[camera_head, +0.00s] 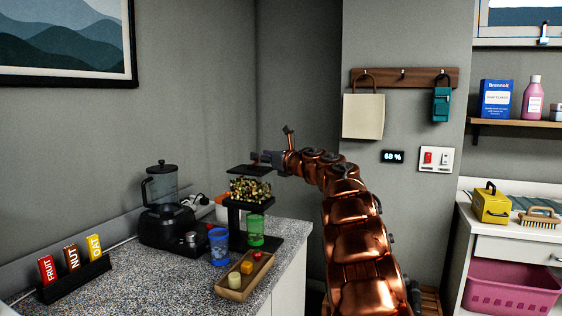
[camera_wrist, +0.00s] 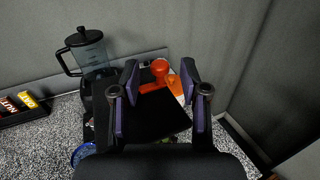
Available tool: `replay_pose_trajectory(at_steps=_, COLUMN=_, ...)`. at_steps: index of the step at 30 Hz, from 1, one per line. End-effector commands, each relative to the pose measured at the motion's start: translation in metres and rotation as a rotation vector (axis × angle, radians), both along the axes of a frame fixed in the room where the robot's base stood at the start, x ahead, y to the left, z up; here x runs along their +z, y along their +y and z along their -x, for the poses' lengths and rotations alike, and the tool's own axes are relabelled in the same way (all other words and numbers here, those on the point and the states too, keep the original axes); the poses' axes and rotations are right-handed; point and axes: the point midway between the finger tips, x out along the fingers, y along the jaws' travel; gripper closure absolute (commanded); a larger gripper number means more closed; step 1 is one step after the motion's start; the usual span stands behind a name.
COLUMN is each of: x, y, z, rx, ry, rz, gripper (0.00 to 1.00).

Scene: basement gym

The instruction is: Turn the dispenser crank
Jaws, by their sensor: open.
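The dispenser stands on the counter, with a clear hopper of mixed bits (camera_head: 250,190) on a black stand under a dark flat top (camera_head: 247,170). A green cup (camera_head: 255,230) stands at its foot. My gripper (camera_head: 258,157) is just above the dispenser's top in the head view. In the wrist view my gripper (camera_wrist: 160,72) is open and empty, its purple-padded fingers apart over the dark top (camera_wrist: 160,118). A red-orange round knob (camera_wrist: 160,67), possibly the crank's, shows beyond and between the fingertips. The crank is not clear in the head view.
A black blender (camera_head: 162,205) stands left of the dispenser. A blue cup (camera_head: 218,246) and a wooden tray (camera_head: 232,291) with small blocks are in front. A rack of FRUIT, NUT and OAT packets (camera_head: 73,285) is at left. Walls rise close behind.

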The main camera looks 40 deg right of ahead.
Motion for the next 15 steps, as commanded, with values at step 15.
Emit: replay_pose_trajectory(at_steps=15, x=-0.001, y=-0.009, z=0.058, rx=-0.001, ry=0.001, rz=-0.004, gripper=0.55)
